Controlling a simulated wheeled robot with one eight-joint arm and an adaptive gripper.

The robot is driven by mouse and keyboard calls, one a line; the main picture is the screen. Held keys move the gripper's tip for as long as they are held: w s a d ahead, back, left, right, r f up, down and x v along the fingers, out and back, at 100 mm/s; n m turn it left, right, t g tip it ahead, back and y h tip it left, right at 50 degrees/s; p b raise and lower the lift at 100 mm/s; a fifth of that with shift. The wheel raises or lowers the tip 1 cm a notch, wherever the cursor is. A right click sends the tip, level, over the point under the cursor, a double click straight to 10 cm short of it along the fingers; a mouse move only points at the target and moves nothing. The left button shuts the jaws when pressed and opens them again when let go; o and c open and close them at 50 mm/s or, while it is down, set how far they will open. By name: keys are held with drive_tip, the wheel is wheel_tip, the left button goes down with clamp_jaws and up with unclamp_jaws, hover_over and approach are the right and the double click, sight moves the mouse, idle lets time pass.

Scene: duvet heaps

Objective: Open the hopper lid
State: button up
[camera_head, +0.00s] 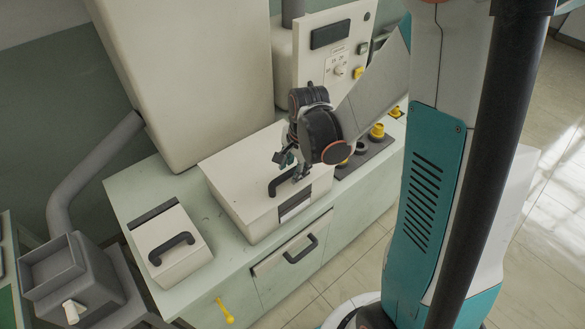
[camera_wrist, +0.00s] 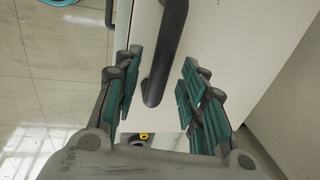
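A white box (camera_head: 240,190) with a black bar handle (camera_head: 280,183) on its flat lid stands on the pale green counter; the lid lies shut. My gripper (camera_head: 289,164) is just over this handle, pointing down, with its fingers apart. In the wrist view the handle (camera_wrist: 166,50) runs between the two teal-padded fingers, with a gap to each pad. I cannot tell how deep the fingers reach around it. A smaller white box (camera_head: 172,248) with its own black handle (camera_head: 171,248) stands to the left, also shut. No label shows which one is the hopper.
A tall white cabinet (camera_head: 195,70) stands behind the box. A control panel (camera_head: 335,55) and yellow-topped knobs (camera_head: 377,131) are to the right. A drawer front with a black handle (camera_head: 301,250) and a yellow lever (camera_head: 225,312) are on the counter's front. Floor is clear at the right.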

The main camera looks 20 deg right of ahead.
drive_tip(key=shift+f, duration=0.2)
clamp_jaws()
